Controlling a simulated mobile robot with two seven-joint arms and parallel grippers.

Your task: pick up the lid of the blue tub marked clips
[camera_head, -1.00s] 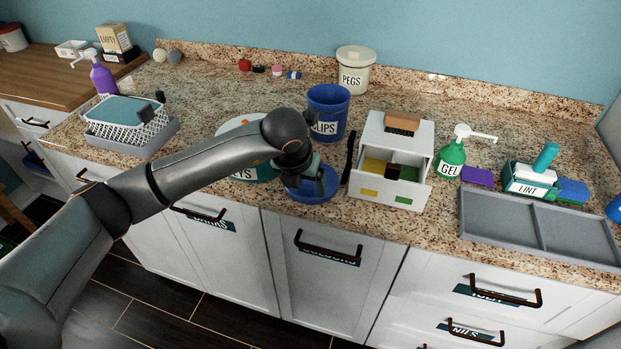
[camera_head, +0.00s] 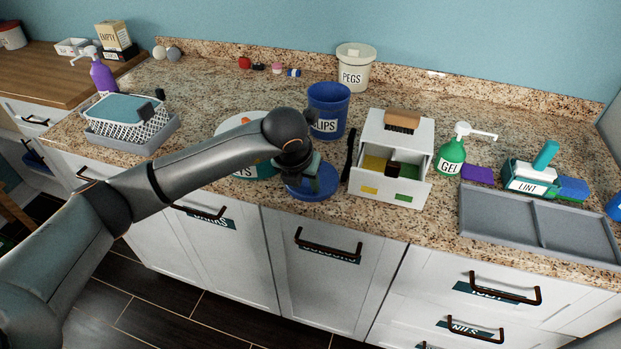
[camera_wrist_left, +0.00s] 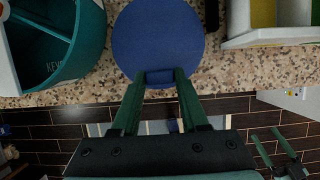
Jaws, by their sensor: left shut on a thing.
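The blue tub (camera_head: 328,108), with a label partly hidden to read "LIPS", stands open on the granite counter. Its round blue lid (camera_head: 318,188) is at the counter's front edge, in front of the tub. In the left wrist view the lid (camera_wrist_left: 158,35) shows as a flat blue disc with a small tab at its near side. My left gripper (camera_wrist_left: 160,74) is shut on that tab, one green finger on each side. In the head view the left gripper (camera_head: 312,180) partly covers the lid. I cannot tell if the lid touches the counter.
A round teal container (camera_wrist_left: 62,45) stands close left of the lid. A white drawer box (camera_head: 391,160) and a dark upright object (camera_head: 349,154) stand close right. A white PEGS tub (camera_head: 355,68) is behind. The counter's front edge lies just below.

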